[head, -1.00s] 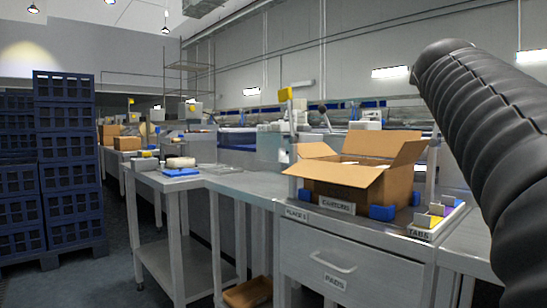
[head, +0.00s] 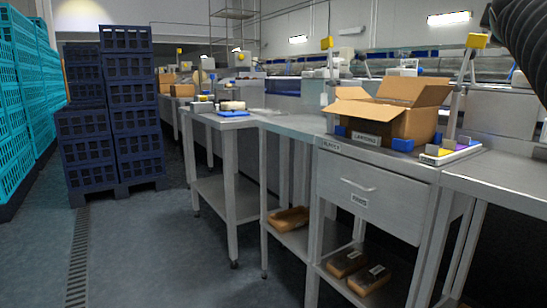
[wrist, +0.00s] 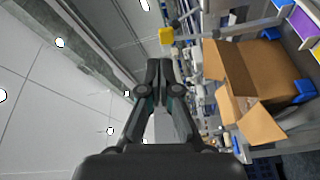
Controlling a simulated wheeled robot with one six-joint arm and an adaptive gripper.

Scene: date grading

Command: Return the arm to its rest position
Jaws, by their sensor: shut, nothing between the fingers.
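My gripper (wrist: 159,78) shows in the wrist view with its two dark fingers closed together and nothing between them. It is in the air, apart from the open cardboard box to its right in that view. In the head view only a dark ribbed part of my arm shows at the top right corner; the gripper is out of that view.
An open cardboard box (head: 395,122) stands on a steel bench (head: 490,182) with a drawer (head: 372,190). It also shows in the wrist view (wrist: 275,70). Dark blue crates (head: 135,120) and teal crates (head: 15,120) stand at left. The floor (head: 150,250) between is clear.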

